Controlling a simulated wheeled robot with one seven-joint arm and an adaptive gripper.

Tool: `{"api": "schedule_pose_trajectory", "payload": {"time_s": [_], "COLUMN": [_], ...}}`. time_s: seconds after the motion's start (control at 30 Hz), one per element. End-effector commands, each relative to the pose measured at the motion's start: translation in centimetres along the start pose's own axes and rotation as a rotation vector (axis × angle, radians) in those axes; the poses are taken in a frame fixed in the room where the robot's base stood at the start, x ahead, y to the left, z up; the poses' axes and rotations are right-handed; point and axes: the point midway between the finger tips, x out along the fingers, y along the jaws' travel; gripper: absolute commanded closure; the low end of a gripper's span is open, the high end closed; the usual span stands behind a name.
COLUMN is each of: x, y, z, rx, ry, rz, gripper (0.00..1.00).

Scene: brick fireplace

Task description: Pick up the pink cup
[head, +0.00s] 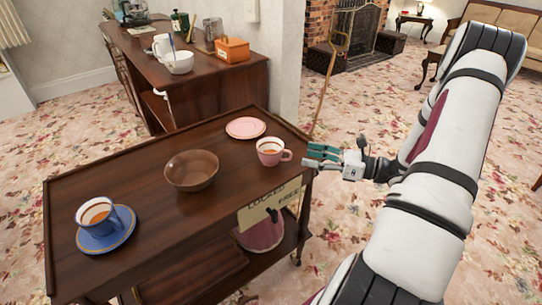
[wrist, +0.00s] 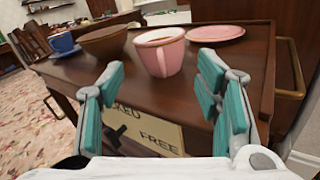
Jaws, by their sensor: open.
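The pink cup (head: 268,154) stands upright near the right edge of the dark wooden trolley top, its handle toward the right. It holds an orange-brown liquid. My gripper (head: 318,158) is just right of the cup, beyond the trolley's edge, and apart from it. In the wrist view the pink cup (wrist: 160,54) stands ahead, between and beyond the fingers. The fingers of my gripper (wrist: 160,90) are spread with nothing between them.
A pink saucer (head: 246,127) lies behind the cup, and a brown bowl (head: 191,171) stands to its left. A blue cup (head: 97,212) sits on a blue saucer (head: 123,237). A sign (head: 262,210) hangs on the trolley's side. A walking cane (head: 325,85) stands behind.

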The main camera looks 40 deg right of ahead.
Motion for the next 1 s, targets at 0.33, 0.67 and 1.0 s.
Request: {"api": "schedule_pose_trajectory", "payload": {"time_s": [0.33, 0.67, 1.0], "x": [3.2, 7.2, 8.2], "y": [0.1, 0.3, 0.3], "z": [0.0, -0.2, -0.1], "rx": [-0.001, -0.001, -0.001], "ry": [0.001, 0.001, 0.001], "rz": [0.001, 0.003, 0.001], "gripper": [0.42, 0.42, 0.46]}}
